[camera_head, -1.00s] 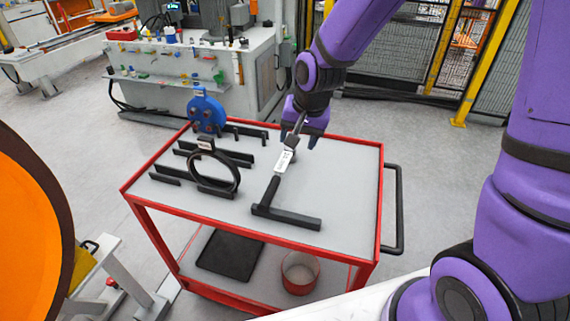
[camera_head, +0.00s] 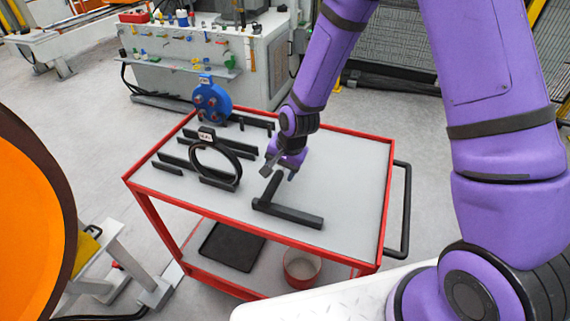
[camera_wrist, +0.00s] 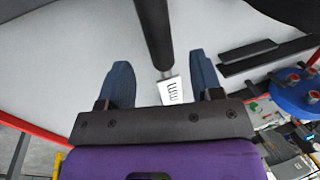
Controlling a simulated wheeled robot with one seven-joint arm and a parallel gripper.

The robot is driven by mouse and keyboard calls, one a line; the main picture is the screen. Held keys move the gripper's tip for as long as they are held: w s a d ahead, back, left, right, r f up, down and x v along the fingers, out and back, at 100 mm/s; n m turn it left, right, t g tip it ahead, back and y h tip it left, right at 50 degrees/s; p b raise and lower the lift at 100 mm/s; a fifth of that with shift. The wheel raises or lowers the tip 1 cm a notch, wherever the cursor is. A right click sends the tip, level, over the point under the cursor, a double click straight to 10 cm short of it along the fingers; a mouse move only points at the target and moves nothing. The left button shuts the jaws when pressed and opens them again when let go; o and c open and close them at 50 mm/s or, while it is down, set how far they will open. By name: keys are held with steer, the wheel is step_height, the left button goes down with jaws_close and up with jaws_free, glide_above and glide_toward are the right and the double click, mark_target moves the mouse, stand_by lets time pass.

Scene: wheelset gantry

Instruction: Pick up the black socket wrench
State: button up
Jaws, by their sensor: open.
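The black socket wrench (camera_head: 290,214) lies on the grey top of the red cart, near its front middle. Its thick bar runs left to right, and its handle runs back from the bar's left end, under my gripper (camera_head: 280,172). In the wrist view the dark handle (camera_wrist: 154,35) comes down from the top edge, with a white printed tag (camera_wrist: 171,92) at its near end. My gripper (camera_wrist: 160,78) is open, with one blue finger on each side of the handle and tag. Gaps show on both sides. Height above the handle cannot be told.
On the red cart (camera_head: 345,253), a black ring (camera_head: 238,166) stands upright in a holder to the left. Black bars and a blue flanged part (camera_head: 212,99) are behind it. The cart's right side is clear. An orange wheel (camera_head: 30,215) stands at far left.

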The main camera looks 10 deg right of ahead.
mark_target(277, 176)
steer(key=shift+x, duration=2.85)
steer(key=shift+w+d, duration=0.1)
steer(key=c, duration=1.1)
steer(key=shift+r, duration=0.1)
